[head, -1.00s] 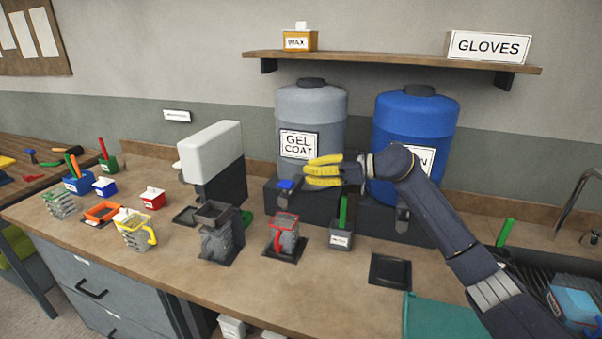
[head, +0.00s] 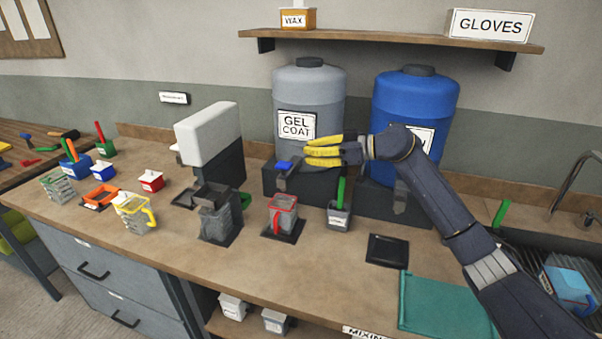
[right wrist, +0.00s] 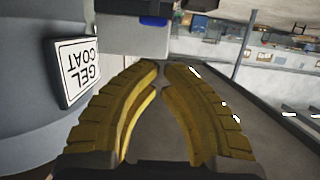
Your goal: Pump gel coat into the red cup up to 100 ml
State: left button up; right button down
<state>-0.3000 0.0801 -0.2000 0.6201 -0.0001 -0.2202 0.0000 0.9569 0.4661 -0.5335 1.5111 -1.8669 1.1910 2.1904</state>
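The red cup (head: 284,214), clear with a red rim and handle, stands upright on a dark pad on the bench in the head view. Behind it is the grey gel coat drum (head: 310,90) on a dark stand, with a blue-topped pump (head: 284,165) at its front. My right gripper (head: 306,151), with yellow fingers, is beside the drum, just right of and above the blue top, not touching it. In the right wrist view its fingertips (right wrist: 161,67) nearly meet with nothing between them, and the blue top (right wrist: 153,21) shows beyond. The cup's fill level cannot be read. My left gripper is out of view.
A blue drum (head: 414,105) stands behind my right arm. Right of the red cup is a grey pot (head: 339,217) with a green handle. A grey cup (head: 217,224) and a yellow cup (head: 134,213) stand left. The front bench edge is mostly clear.

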jog(key=r, duration=0.1)
jog(key=d+r, duration=0.2)
jog(key=shift+s+r, duration=0.25)
jog(key=shift+r, duration=0.05)
send_over(286, 166)
jog(key=shift+a+f, duration=0.25)
jog(key=shift+f, duration=1)
jog(key=shift+d+f, duration=0.2)
jog(key=shift+f, duration=1.8)
